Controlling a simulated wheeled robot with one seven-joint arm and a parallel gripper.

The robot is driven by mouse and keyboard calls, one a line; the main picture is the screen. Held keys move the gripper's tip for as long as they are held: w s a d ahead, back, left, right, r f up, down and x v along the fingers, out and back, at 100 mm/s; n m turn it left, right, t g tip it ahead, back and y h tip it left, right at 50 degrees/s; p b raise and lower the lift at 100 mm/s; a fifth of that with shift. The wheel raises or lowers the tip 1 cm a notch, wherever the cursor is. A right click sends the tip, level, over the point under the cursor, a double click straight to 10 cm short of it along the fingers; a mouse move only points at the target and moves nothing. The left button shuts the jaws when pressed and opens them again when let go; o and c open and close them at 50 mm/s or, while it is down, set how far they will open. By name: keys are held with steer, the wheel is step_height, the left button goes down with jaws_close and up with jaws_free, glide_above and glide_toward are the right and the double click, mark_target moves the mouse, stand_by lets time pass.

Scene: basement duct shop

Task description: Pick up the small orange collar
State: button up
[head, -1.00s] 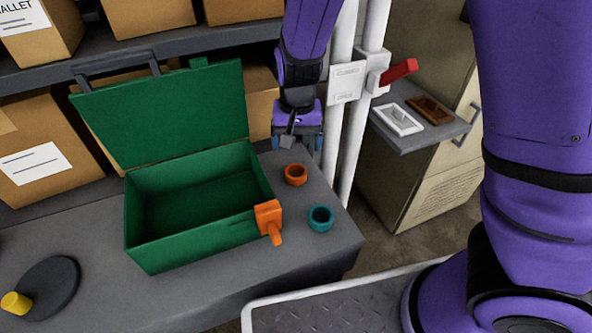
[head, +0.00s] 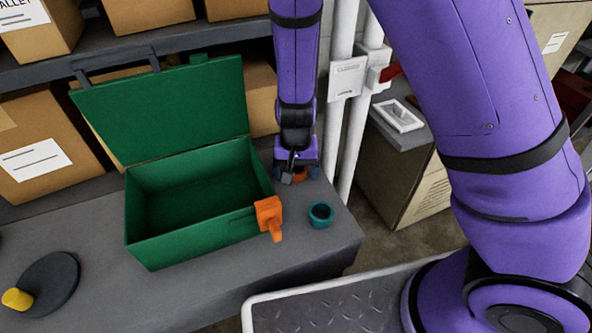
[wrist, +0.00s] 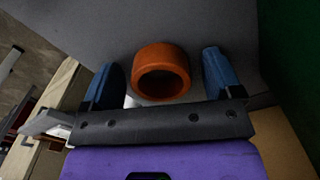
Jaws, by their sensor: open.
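The small orange collar (wrist: 162,72) is a short open ring on the grey bench top. In the wrist view it lies between the two blue fingers of my gripper (wrist: 160,80), with a gap on each side. My gripper is open and holds nothing. In the head view my gripper (head: 298,174) is low over the bench, right of the green box. There the orange collar (head: 300,175) is mostly hidden behind my gripper, with only a bit of orange showing.
An open green box (head: 195,225) with a raised lid stands left of the collar. An orange clamp-like piece (head: 269,216) is at its front right corner. A teal ring (head: 320,214) sits near the bench's right edge. White pipes (head: 354,130) rise behind the bench's right end.

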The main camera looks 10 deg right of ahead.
steer(key=c, duration=1)
steer(key=shift+r, duration=0.1)
